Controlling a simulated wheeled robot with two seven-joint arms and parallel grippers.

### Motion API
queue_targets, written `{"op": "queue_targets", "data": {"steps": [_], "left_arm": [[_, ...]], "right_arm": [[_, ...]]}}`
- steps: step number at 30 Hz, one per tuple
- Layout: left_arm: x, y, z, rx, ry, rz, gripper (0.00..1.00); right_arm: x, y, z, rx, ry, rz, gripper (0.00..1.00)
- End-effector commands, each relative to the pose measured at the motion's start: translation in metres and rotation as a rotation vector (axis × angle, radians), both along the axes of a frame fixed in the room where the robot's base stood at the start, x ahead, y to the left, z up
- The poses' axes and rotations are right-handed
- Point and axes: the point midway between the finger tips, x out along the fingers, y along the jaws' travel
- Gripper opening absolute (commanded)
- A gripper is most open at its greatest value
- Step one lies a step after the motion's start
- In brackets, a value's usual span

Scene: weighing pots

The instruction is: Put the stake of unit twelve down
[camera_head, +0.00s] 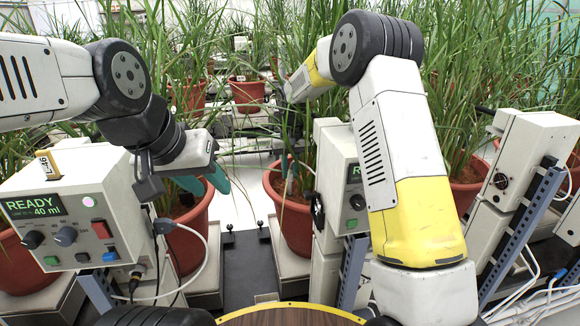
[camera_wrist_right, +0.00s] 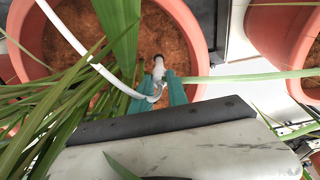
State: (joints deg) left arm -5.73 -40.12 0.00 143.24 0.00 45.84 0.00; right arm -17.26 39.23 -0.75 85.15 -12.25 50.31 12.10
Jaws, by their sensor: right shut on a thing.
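In the right wrist view, my right gripper (camera_wrist_right: 161,92) is shut on a pale stake (camera_wrist_right: 158,68). A white tube runs from the stake to the upper left. The stake is over the brown soil of a terracotta pot (camera_wrist_right: 196,30); I cannot tell whether its tip touches the soil. In the head view, this gripper (camera_head: 288,166) is small and partly hidden by leaves above the middle pot (camera_head: 291,222). My left gripper (camera_head: 203,182) has its teal fingers apart beside the left display box, in front of another pot (camera_head: 190,238). It looks empty.
A control box (camera_head: 60,215) reading READY 40 ml stands at left, with a cable hanging from it. Another box (camera_head: 340,180) stands right of the middle pot, partly behind my right arm. Dense leaves and more pots (camera_head: 247,93) fill the back.

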Motion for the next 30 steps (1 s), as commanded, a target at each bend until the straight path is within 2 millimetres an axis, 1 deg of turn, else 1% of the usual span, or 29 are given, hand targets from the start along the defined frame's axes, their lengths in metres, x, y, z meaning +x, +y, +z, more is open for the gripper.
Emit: {"op": "queue_targets", "data": {"steps": [8, 19, 23, 24, 26, 27, 30], "left_arm": [[0.0, 0.0, 0.0, 0.0, 0.0, 0.0, 0.36], [0.0, 0.0, 0.0, 0.0, 0.0, 0.0, 0.36], [0.0, 0.0, 0.0, 0.0, 0.0, 0.0, 0.36], [0.0, 0.0, 0.0, 0.0, 0.0, 0.0, 0.36], [0.0, 0.0, 0.0, 0.0, 0.0, 0.0, 0.36], [0.0, 0.0, 0.0, 0.0, 0.0, 0.0, 0.36], [0.0, 0.0, 0.0, 0.0, 0.0, 0.0, 0.36]], "right_arm": [[0.0, 0.0, -0.001, 0.0, 0.0, -0.001, 0.0], [0.0, 0.0, -0.012, 0.0, 0.001, -0.001, 0.0], [0.0, 0.0, -0.013, 0.0, 0.0, -0.001, 0.0], [0.0, 0.0, -0.013, 0.0, 0.0, -0.001, 0.27], [0.0, 0.0, -0.013, 0.0, 0.0, -0.001, 0.39], [0.0, 0.0, -0.013, 0.0, 0.0, -0.001, 0.41], [0.0, 0.0, -0.013, 0.0, 0.0, -0.001, 0.41]]}}
